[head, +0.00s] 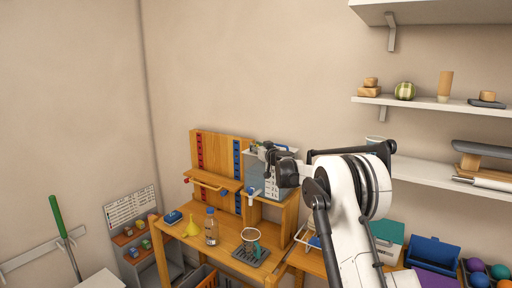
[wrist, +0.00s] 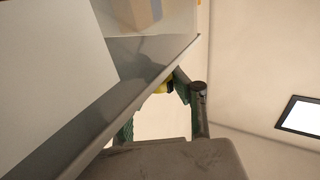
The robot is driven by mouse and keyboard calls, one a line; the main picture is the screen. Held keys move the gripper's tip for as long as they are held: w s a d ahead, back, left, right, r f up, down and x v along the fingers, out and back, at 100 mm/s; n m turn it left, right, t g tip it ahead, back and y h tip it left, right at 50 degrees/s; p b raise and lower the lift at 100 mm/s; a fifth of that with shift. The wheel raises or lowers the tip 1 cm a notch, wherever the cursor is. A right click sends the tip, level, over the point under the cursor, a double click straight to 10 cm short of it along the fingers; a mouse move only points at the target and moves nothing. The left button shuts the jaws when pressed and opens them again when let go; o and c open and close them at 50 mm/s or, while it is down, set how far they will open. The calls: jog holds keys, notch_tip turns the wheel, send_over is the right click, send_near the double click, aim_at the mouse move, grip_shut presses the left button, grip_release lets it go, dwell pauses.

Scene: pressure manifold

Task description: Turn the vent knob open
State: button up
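The manifold appears to be the grey box with a pale front panel (head: 256,181) on the wooden stand in the head view. My gripper (head: 268,154) is at its top edge, seen small and dark. In the wrist view a grey panel with a metal edge (wrist: 125,75) fills the left and hides part of one finger. My gripper's green-padded fingers (wrist: 164,88) have a gap between them, with a small yellow piece (wrist: 162,87) near the tips. It may be the vent knob, mostly hidden. I cannot tell whether the fingers press on it.
Wall shelves (head: 425,103) with several objects are to the right of my arm. The wall above the box is clear.

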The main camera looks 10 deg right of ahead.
grip_shut()
jog(key=shift+a+f+m+h+b, duration=0.15)
jog(key=shift+m+h+b, duration=0.5)
jog(key=shift+h, duration=0.25)
jog(key=shift+m+t+h+b, duration=0.4)
jog(key=shift+m+h+b, duration=0.4)
jog(key=shift+h, duration=0.6)
jog(key=o, duration=0.9)
grip_release()
jog(key=s, duration=1.2)
jog(key=shift+d, duration=0.3)
